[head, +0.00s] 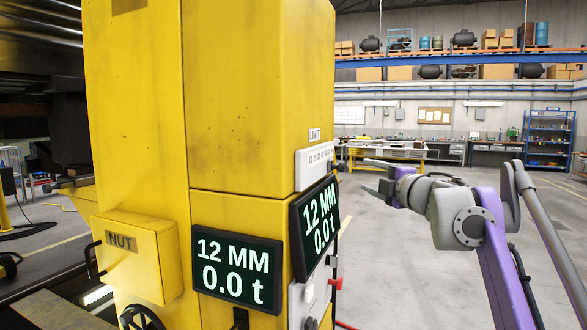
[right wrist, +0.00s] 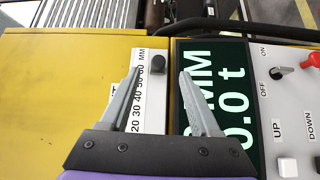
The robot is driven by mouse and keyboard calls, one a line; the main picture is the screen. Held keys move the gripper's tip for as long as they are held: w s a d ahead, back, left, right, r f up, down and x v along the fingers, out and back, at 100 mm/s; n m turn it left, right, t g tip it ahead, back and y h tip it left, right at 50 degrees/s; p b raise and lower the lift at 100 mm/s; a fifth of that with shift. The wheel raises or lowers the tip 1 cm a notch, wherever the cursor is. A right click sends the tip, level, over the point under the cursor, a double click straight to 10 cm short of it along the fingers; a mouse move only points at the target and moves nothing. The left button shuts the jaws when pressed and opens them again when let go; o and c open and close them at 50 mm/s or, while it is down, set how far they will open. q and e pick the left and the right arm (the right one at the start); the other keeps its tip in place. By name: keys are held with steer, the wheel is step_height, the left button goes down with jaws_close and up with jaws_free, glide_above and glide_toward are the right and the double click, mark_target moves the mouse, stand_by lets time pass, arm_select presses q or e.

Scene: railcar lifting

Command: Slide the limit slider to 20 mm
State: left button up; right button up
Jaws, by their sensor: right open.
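The limit scale (head: 313,170) is a white plate under a LIMIT label on the yellow column's right side. In the right wrist view the scale (right wrist: 150,108) runs from about 20 to 60 MM. Its black slider knob (right wrist: 158,64) sits near the 60 end, by the MM mark. My right gripper (head: 367,177) is open beside the column. In the right wrist view its fingertips (right wrist: 160,71) lie on either side of the knob, with gaps showing; I cannot tell their depth. The left gripper is not in view.
Two dark displays, front (head: 234,268) and side (head: 316,226), read 12 MM and 0.0 t. A NUT box (head: 133,256) juts from the column. Floor to the right is open.

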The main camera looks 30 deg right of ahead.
mark_target(344, 167)
steer(key=shift+n+y, duration=0.5)
steer(key=shift+n, duration=0.1)
steer(key=w+p, duration=0.1)
steer(key=w, duration=0.5)
steer(key=w+p, duration=0.1)
steer(key=w, duration=0.3)
steer(key=shift+w+r+p, duration=0.1)
steer(key=shift+r+p, duration=0.2)
steer(key=shift+w+d+f, duration=0.1)
steer(key=shift+w, duration=0.35)
jaws_close()
steer(key=shift+s, duration=0.1)
